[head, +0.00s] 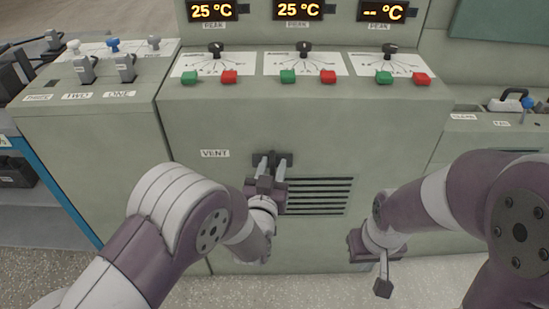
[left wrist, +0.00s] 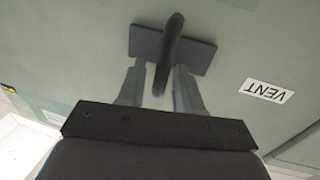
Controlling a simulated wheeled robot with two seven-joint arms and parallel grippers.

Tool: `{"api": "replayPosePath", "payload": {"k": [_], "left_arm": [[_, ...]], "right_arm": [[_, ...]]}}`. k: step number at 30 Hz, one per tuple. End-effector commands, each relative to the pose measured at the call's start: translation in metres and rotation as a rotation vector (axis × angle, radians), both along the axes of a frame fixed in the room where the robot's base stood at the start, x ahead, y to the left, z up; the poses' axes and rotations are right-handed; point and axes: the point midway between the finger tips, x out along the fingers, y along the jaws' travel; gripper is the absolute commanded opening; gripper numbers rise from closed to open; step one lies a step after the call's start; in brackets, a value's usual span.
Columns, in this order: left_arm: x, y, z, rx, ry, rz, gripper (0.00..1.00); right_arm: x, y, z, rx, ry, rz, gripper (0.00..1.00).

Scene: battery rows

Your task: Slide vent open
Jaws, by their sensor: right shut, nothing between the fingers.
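The vent (head: 320,196) is a panel of dark horizontal slots low on the grey-green cabinet front, below and right of the VENT label (head: 215,154). A dark handle on a plate (head: 287,158) sits at its upper left. My left gripper (head: 270,163) reaches it with fingers apart. In the left wrist view the curved handle (left wrist: 168,50) stands between the fingertips of my left gripper (left wrist: 160,75), with a gap visible on the left finger's side. The VENT label also shows there (left wrist: 267,91). My right gripper (head: 384,285) is shut and empty, hanging low right of the vent.
Above, a sloped panel carries black knobs (head: 304,48), green buttons (head: 288,77) and red buttons (head: 328,77) under temperature displays. A side cabinet with levers (head: 84,68) stands left, with a blue-edged shelf (head: 60,190) beyond it. The cabinet front around the vent is clear.

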Motion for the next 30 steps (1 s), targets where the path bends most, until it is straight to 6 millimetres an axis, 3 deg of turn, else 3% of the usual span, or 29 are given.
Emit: {"api": "replayPosePath", "payload": {"k": [7,8,10,11,17,20,27,30], "left_arm": [[0.000,0.000,0.000,0.000,0.000,0.000,0.35],[0.000,0.000,0.000,0.000,0.000,0.000,0.28],[0.000,0.000,0.000,0.000,0.000,0.000,0.06],[0.000,0.000,0.000,0.000,0.000,0.000,0.00],[0.000,-0.004,0.000,0.001,0.000,-0.002,0.00],[0.000,-0.022,-0.001,0.001,-0.002,-0.006,0.00],[0.000,-0.089,0.000,0.000,-0.004,-0.006,0.00],[0.000,-0.109,0.000,0.002,-0.002,-0.004,0.00]], "right_arm": [[0.000,0.000,0.000,0.000,0.000,0.000,0.00],[0.000,0.000,0.000,0.000,0.000,0.000,0.00],[0.000,0.000,0.000,0.000,0.000,0.000,0.00],[0.000,0.000,0.000,0.000,0.000,0.000,0.00],[0.000,0.000,-0.001,0.000,0.000,0.000,0.00],[0.000,0.000,-0.002,0.000,0.000,0.000,0.00],[0.000,0.000,-0.006,0.000,0.000,0.000,0.00],[0.000,0.000,-0.006,0.000,0.000,0.000,0.00]]}}
